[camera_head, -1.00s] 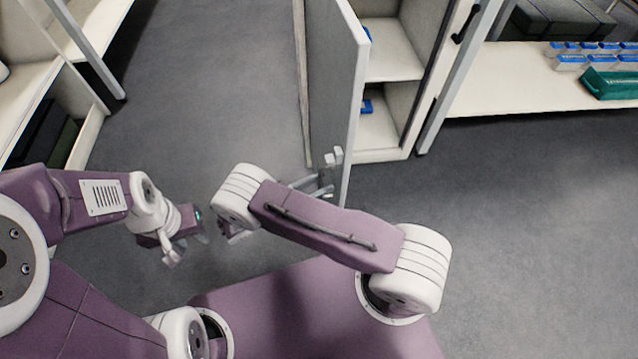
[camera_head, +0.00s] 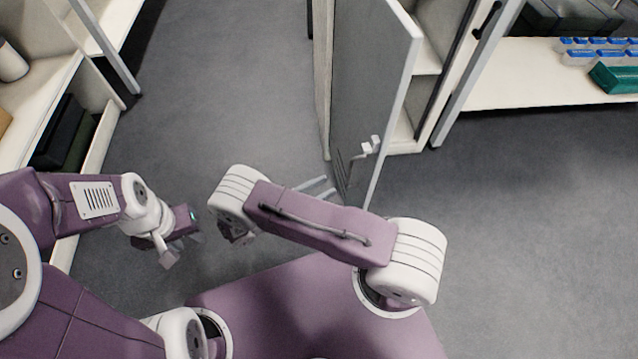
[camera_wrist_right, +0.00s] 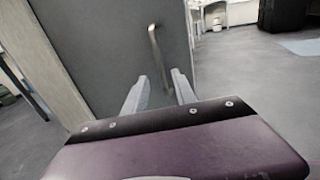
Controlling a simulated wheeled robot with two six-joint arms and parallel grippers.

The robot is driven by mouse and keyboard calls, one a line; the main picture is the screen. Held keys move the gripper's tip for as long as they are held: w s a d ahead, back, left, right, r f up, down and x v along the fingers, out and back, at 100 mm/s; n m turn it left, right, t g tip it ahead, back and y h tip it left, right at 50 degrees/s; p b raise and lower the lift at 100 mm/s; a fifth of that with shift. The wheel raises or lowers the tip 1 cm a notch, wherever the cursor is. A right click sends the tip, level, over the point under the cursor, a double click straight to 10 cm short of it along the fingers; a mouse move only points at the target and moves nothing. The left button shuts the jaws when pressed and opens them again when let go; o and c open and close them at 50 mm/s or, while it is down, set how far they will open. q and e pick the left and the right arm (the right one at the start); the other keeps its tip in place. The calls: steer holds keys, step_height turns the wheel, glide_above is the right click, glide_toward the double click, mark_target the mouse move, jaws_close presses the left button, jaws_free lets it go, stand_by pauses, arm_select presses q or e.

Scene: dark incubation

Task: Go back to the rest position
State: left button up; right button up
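My right gripper (camera_head: 318,188) is partly hidden behind my right forearm in the head view. In the right wrist view its two fingers (camera_wrist_right: 159,92) are spread apart with nothing between them. They point towards a grey cabinet door (camera_head: 375,90) with a bar handle (camera_wrist_right: 155,52); the handle is beyond the fingertips, and a gap to it shows. The door stands ajar and hides most of the cabinet inside. My left gripper (camera_head: 180,245) hangs low on the left over bare floor, apart from any object. Its fingers are too small and overlapped to judge.
White shelving (camera_head: 60,85) stands on the left. A white bench (camera_head: 530,85) at the upper right carries blue-lidded boxes (camera_head: 580,57) and a green tray (camera_head: 615,78). Grey floor (camera_head: 530,220) is clear to the right and between the shelving and cabinet.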

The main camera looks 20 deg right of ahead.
steer(key=s+d+r+m+g+y, duration=0.1)
steer(key=s+r+m+g+y, duration=0.25)
steer(key=m+y, duration=0.4)
steer(key=s+d+r+m+g+y, duration=0.1)
steer(key=s+r+m+g+y, duration=0.15)
steer(key=s+m+y, duration=0.4)
steer(key=w+r+m+t+y+p, duration=0.1)
steer(key=r+m+t+y+p, duration=0.1)
steer(key=r+p, duration=1.6)
steer(key=w+r+m+t+y+p, duration=0.1)
steer(key=r+m+p, duration=0.3)
steer(key=r+p, duration=1.4)
step_height(320, 180, up, 3)
steer(key=shift+w+a+r+t+y, duration=0.15)
steer(key=shift+w+t+y, duration=0.25)
steer(key=shift+w, duration=0.35)
